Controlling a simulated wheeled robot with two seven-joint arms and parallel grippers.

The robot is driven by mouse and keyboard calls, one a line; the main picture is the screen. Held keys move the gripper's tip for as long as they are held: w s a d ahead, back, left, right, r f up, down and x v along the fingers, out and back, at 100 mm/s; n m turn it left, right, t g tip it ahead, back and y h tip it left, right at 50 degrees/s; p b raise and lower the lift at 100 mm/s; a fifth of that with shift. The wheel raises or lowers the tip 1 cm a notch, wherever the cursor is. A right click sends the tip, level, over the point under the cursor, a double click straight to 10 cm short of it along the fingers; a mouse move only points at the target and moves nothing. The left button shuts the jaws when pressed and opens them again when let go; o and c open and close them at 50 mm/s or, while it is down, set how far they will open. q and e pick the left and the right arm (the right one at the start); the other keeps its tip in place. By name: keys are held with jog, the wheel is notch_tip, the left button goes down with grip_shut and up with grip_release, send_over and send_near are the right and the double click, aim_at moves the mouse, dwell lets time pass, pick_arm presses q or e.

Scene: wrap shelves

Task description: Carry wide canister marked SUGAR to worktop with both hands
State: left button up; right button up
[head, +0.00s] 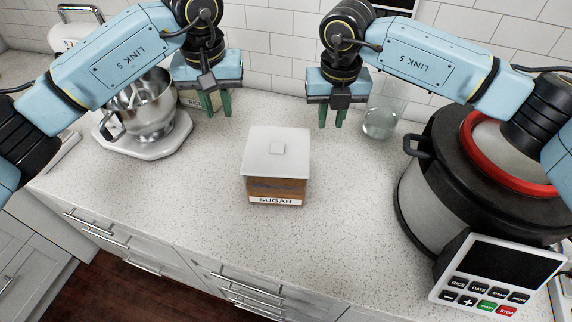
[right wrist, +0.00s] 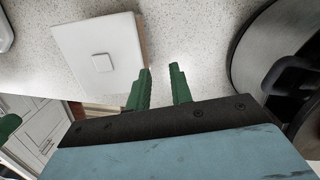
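The wide canister marked SUGAR (head: 276,187) stands upright on the speckled worktop (head: 220,208), with a white square lid and its label facing the front. Its lid also shows in the right wrist view (right wrist: 95,60). My left gripper (head: 217,104) is behind and left of the canister, raised, with its green fingers apart and empty. My right gripper (head: 331,117) is behind and right of the canister, also empty. In the right wrist view its green fingers (right wrist: 161,78) are apart with bare worktop between them. Neither gripper touches the canister.
A stand mixer with a steel bowl (head: 146,112) stands at the left. A canister marked RICE (head: 190,98) is partly hidden behind my left gripper. A glass jar (head: 381,120) stands behind right. A large black cooker (head: 440,190) fills the right. Worktop around the SUGAR canister is clear.

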notch_tip(320, 180, up, 4)
jog(key=shift+s, duration=0.15)
dwell(0.6)
